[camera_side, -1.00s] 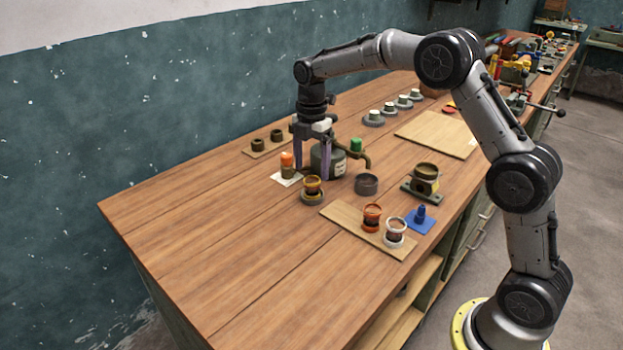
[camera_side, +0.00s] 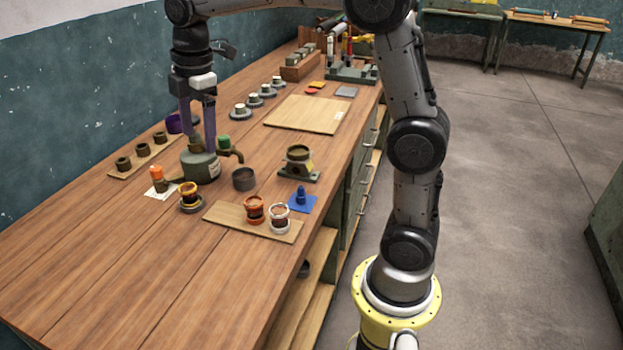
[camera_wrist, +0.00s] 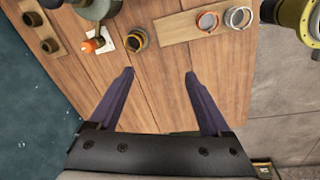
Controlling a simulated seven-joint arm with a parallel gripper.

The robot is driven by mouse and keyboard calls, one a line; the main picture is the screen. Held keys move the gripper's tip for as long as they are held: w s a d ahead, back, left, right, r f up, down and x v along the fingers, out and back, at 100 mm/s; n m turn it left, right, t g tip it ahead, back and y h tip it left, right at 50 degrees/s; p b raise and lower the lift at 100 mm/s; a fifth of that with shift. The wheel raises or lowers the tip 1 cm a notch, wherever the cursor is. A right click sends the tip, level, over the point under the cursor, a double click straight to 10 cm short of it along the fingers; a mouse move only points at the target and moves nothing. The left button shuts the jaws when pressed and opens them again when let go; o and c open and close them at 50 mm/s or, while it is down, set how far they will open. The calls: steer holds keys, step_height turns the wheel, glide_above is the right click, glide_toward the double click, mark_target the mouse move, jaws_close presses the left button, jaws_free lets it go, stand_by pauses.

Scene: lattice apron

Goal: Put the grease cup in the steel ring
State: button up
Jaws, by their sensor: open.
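I cannot tell for sure which vessel is the grease cup. A yellow-banded cup (camera_side: 190,195) stands upright with a grey ring around its foot; it also shows in the wrist view (camera_wrist: 137,40). An orange-rimmed cup (camera_side: 254,207) and a white-rimmed cup (camera_side: 279,216) stand on a wooden board (camera_side: 225,214). A dark grey, open-topped round piece (camera_side: 243,178), possibly the steel ring, stands alone on the bench. My gripper (camera_side: 197,148) is open and empty, appearing near the green can in the side view. In the wrist view its fingers (camera_wrist: 159,74) are apart, with bare wood between them.
A green can (camera_side: 201,166) with a spout stands near the cups. An orange-topped piece (camera_side: 157,175) is on white paper. A pot on a stand (camera_side: 298,158) and a blue piece (camera_side: 301,196) are to the right. The front-left bench is clear.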

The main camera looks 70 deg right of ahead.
steer(key=s+a+f+m+t, duration=0.1)
steer(key=s+f+m+t, duration=0.1)
steer(key=s+m, duration=0.5)
steer(key=s+a+f+m+t, duration=0.2)
steer(key=s+m, duration=0.4)
steer(key=s, duration=1.2)
steer(key=shift+m, duration=0.4)
